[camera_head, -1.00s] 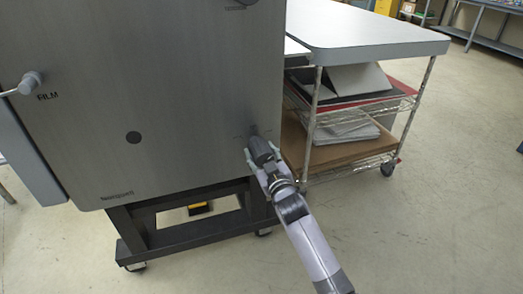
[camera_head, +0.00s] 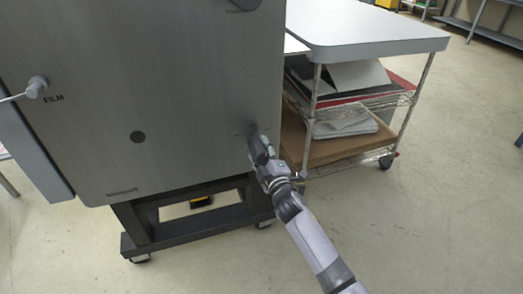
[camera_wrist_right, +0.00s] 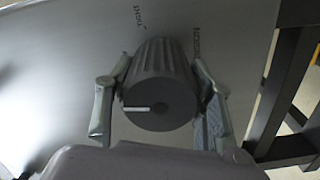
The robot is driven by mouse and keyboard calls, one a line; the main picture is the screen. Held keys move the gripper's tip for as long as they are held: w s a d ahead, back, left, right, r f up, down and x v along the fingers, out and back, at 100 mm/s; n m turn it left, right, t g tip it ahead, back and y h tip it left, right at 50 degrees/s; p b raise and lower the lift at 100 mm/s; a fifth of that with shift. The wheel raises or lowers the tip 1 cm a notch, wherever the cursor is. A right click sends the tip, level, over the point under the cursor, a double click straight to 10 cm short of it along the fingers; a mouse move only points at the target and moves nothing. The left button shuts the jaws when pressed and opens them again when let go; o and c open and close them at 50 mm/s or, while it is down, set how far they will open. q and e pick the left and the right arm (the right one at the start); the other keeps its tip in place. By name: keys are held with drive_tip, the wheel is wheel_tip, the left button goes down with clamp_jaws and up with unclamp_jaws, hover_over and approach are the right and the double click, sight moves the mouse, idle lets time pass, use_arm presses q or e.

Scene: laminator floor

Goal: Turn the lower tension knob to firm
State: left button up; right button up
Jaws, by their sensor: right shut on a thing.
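The lower tension knob (camera_wrist_right: 158,85) is a dark grey ribbed cylinder with a white pointer line on its face. In the right wrist view the line points left. My right gripper (camera_wrist_right: 158,112) is shut on it, one finger on each side. Small printed labels on the panel behind the knob are too blurred to read surely. In the head view my right gripper (camera_head: 260,149) is at the lower right of the grey machine panel (camera_head: 190,95) and mostly hides the knob. My left gripper is not in view.
Another dark knob (camera_head: 243,4) is cut off at the top edge. A light handle (camera_head: 37,86) marked FILM is on the panel's left. A wheeled wire cart (camera_head: 355,105) with a white top stands right of the machine. The floor in front is clear.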

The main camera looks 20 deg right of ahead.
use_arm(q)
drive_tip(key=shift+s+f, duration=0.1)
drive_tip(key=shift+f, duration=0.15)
use_arm(e)
drive_tip(key=shift+n, duration=0.6)
drive_tip(key=o, duration=1.2)
drive_tip(key=shift+c, duration=0.2)
drive_tip(key=s, duration=1.2)
drive_tip(key=shift+d, duration=0.2)
